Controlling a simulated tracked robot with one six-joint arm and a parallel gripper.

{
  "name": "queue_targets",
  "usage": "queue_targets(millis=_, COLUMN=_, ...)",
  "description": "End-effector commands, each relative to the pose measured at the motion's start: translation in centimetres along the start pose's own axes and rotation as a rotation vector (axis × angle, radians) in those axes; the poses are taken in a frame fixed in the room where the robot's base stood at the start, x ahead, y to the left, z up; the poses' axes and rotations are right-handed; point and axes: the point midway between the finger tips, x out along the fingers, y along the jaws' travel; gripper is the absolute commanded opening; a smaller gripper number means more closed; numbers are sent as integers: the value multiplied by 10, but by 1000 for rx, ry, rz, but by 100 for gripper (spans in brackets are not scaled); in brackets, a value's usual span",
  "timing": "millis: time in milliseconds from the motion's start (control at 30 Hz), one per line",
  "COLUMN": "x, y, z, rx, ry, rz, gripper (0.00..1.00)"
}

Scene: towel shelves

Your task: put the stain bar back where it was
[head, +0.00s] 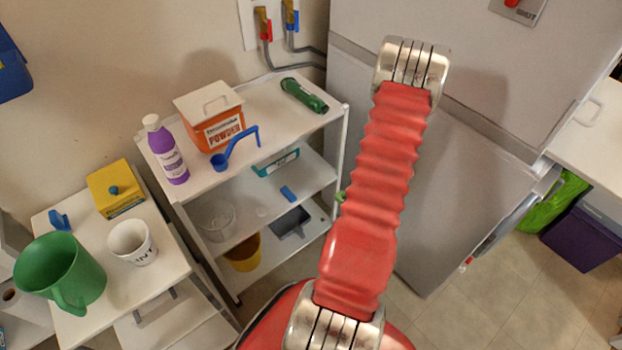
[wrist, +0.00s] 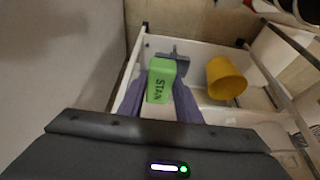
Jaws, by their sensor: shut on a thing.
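The stain bar is a light green block (wrist: 161,80) with dark lettering that starts "STA". In the wrist view, my gripper (wrist: 163,102) is shut on it, with a purple-grey finger on each side. A small bit of green (head: 340,197) shows beside my red arm in the head view, probably the same bar. My gripper is hidden behind the arm there. The white shelf cart (head: 217,183) stands left of the arm. I cannot tell how high the bar is above its shelves.
The cart's top holds a purple bottle (head: 166,150), an orange powder box (head: 217,133), a blue scoop (head: 221,162) and a green tube (head: 304,96). A teal box (head: 276,161) is on the middle shelf. A yellow bucket (wrist: 226,79) and grey dustpan (head: 290,222) are low down. A grey appliance (head: 440,160) stands right.

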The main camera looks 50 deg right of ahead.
Motion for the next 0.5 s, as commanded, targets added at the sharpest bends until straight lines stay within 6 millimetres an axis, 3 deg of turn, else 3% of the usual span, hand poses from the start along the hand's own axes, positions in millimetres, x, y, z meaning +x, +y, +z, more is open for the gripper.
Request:
queue_targets(millis=267, x=8, y=-4, z=-20, rx=-15, ry=1, rz=-5, gripper=0)
queue_targets(millis=500, x=25, y=-5, z=-60, rx=-17, ry=1, rz=-5, gripper=0)
